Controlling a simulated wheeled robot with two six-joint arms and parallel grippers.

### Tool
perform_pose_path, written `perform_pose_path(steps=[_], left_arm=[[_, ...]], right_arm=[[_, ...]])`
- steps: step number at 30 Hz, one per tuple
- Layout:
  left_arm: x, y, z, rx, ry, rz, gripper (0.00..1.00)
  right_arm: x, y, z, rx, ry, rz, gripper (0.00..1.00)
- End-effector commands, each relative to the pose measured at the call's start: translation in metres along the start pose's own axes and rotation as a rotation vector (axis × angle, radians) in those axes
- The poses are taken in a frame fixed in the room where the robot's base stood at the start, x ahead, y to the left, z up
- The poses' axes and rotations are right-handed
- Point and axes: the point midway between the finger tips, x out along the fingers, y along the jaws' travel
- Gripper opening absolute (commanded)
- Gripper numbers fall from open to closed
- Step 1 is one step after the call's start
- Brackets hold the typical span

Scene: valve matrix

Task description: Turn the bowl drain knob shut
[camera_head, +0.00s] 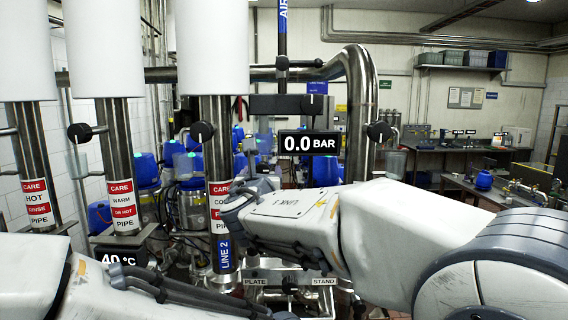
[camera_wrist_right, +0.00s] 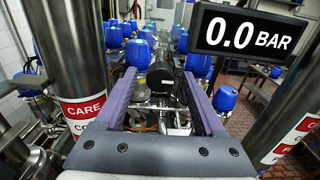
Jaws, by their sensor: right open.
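My right gripper (camera_wrist_right: 160,82) has its two purple fingers spread wide in the right wrist view. A round black knob (camera_wrist_right: 160,74) shows between the fingertips, with no finger visibly closed on it. No label on this knob can be read, so I cannot confirm it is the bowl drain knob. In the head view my right arm (camera_head: 300,215) reaches left across the middle, and its links hide the area around that gripper. My left arm (camera_head: 35,275) comes in at the lower left; its gripper cannot be made out.
A black "0.0 BAR" display (camera_head: 309,143) hangs above my right arm. Steel pipes with red CARE labels (camera_head: 125,207) stand at the left. Other black knobs (camera_head: 201,131) sit on the pipes. A bent steel pipe (camera_head: 358,95) rises behind my right arm. Blue-topped units fill the background.

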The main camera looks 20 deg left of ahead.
Motion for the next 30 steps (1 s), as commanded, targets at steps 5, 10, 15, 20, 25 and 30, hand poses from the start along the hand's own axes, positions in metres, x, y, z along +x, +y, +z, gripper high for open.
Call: perform_pose_path(steps=[5, 10, 15, 20, 25, 30], left_arm=[[-0.004, 0.000, 0.000, 0.001, 0.000, 0.000, 0.50], [-0.003, 0.000, 0.000, 0.001, 0.000, 0.000, 0.50], [-0.003, 0.000, 0.000, 0.001, 0.000, 0.000, 0.50], [-0.003, 0.000, 0.000, 0.001, 0.000, 0.000, 0.50], [0.002, 0.000, 0.000, 0.000, 0.000, 0.000, 0.50], [0.015, -0.001, 0.001, -0.002, 0.000, 0.000, 0.50]], right_arm=[[0.007, 0.000, 0.000, 0.000, 0.000, 0.000, 0.71], [0.007, 0.000, -0.001, 0.001, 0.000, 0.000, 0.71], [0.007, 0.000, -0.001, 0.001, 0.000, 0.000, 0.18], [0.006, 0.000, -0.001, 0.001, 0.000, 0.000, 0.00], [0.006, 0.000, -0.002, 0.022, 0.000, 0.000, 0.00], [0.006, 0.000, -0.004, 0.086, -0.001, 0.001, 0.00]])
